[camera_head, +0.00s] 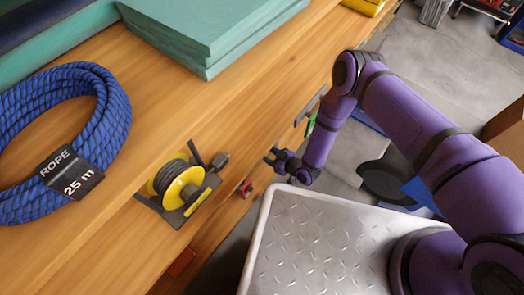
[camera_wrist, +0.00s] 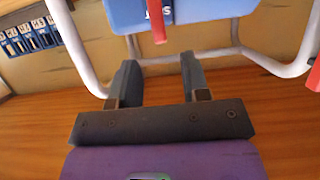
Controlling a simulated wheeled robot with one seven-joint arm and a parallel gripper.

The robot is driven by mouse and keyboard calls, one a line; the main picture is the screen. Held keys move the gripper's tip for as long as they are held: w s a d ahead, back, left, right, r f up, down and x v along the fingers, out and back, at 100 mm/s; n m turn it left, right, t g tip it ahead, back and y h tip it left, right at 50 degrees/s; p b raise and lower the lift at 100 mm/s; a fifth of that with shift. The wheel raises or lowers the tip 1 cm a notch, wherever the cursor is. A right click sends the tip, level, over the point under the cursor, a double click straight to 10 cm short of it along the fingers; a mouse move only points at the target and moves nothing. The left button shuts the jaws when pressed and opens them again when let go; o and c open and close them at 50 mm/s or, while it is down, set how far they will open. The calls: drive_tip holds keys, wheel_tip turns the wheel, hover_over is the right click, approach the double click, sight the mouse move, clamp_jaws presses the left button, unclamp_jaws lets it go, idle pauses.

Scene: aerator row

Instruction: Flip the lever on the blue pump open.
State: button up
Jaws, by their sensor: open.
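In the wrist view, a blue body with white lettering, which looks like the blue pump (camera_wrist: 197,10), is cut off by the top edge. A red lever (camera_wrist: 159,27) hangs down from its front. My gripper (camera_wrist: 158,63) is open and empty, its two dark fingers pointing toward the pump. The lever's lower end lies just beyond the gap between the fingertips and appears apart from them. In the head view, my gripper (camera_head: 275,160) is beside the bench's front side; I cannot make out the blue pump there.
White tubes (camera_wrist: 82,50) frame the pump on both sides. A red part (camera_wrist: 314,75) shows at the right edge. In the head view, the wooden bench (camera_head: 150,85) carries a blue rope coil (camera_head: 110,115), a yellow reel (camera_head: 180,188) and teal slabs (camera_head: 210,30).

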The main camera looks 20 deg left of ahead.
drive_tip(key=shift+x, duration=2.7)
drive_tip(key=shift+c, duration=0.2)
clamp_jaws()
